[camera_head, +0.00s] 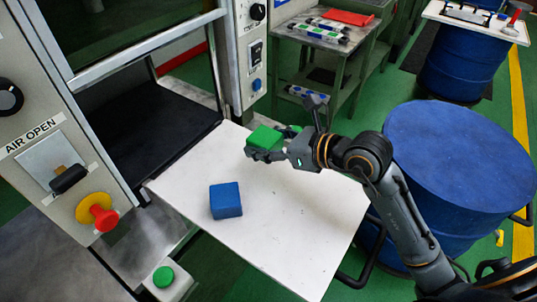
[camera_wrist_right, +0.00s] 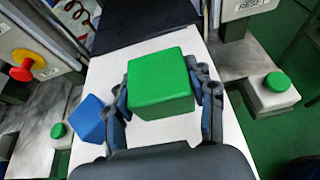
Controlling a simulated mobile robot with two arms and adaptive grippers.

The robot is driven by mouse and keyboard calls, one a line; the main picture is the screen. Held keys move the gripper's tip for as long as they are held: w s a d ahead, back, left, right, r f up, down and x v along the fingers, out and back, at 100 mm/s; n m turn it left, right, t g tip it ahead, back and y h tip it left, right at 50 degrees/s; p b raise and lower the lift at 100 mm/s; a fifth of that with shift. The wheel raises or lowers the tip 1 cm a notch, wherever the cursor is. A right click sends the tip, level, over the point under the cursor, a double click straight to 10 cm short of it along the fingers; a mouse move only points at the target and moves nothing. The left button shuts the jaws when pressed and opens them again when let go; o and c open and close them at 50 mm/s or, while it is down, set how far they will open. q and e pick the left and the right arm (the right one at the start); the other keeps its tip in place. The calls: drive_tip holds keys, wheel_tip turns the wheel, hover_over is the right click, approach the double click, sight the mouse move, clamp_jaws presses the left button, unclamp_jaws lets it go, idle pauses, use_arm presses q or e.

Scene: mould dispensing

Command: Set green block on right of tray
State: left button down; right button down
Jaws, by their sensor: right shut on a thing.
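The green block (camera_head: 265,138) is held between the fingers of my right gripper (camera_head: 268,146), over the back part of the white tray (camera_head: 285,235). In the right wrist view the green block (camera_wrist_right: 160,84) sits between both fingers of the right gripper (camera_wrist_right: 164,92), which touch its two sides. Whether the block touches the tray is hard to tell. A blue block (camera_head: 225,200) stands on the tray, towards its left side; it also shows in the right wrist view (camera_wrist_right: 90,119). My left gripper is not in view.
A machine with a dark opening (camera_head: 140,115) lies beyond the tray. Its panel has a red knob (camera_head: 100,215), and a green button (camera_head: 163,277) stands near the tray's left edge. A blue drum (camera_head: 455,150) is at the right. The tray's front right part is clear.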

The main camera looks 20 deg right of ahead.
drive_tip(key=shift+w+d+f, duration=0.4)
drive_tip(key=shift+w+f, duration=0.3)
drive_tip(key=shift+f, duration=0.15)
drive_tip(key=f, duration=0.3)
drive_tip(key=shift+w+d, duration=0.2)
drive_tip(key=shift+f, duration=0.3)
drive_tip(key=shift+f, duration=0.15)
drive_tip(key=shift+c, duration=2.3)
unclamp_jaws()
drive_tip(key=shift+s+f, duration=0.1)
